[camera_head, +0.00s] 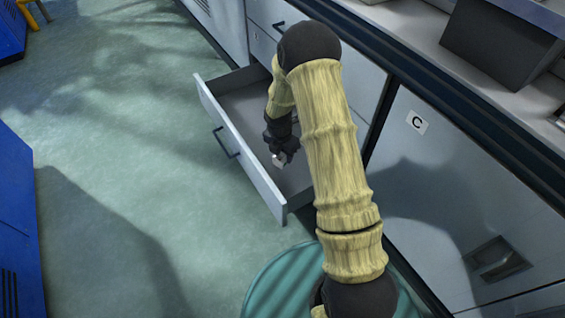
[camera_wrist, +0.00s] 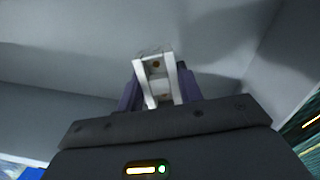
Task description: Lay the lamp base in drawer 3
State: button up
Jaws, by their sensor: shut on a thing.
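An open drawer (camera_head: 240,150) is pulled out of the cabinet, with its white front panel facing left. No number shows on it. My gripper (camera_head: 279,157) is over the drawer's inside, near its front right part. In the wrist view my gripper (camera_wrist: 160,98) is shut on a small whitish piece with a dark round spot, the lamp base (camera_wrist: 156,66). The lamp base also shows as a small pale shape in the head view (camera_head: 279,160). Grey drawer walls and floor surround it in the wrist view. I cannot tell whether it touches the drawer floor.
A closed cabinet door marked C (camera_head: 418,123) is to the right. A counter (camera_head: 425,35) with a dark grey box (camera_head: 500,45) runs above. Blue units (camera_head: 15,210) stand at the left. The green floor between is clear.

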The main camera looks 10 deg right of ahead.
aim_at(283, 162)
jog(key=shift+f, duration=0.45)
jog(key=shift+f, duration=0.1)
notch_tip(283, 162, down, 4)
jog(key=b, duration=0.3)
jog(key=shift+r, duration=0.2)
jog(key=o, duration=1)
jog(key=shift+f, duration=0.1)
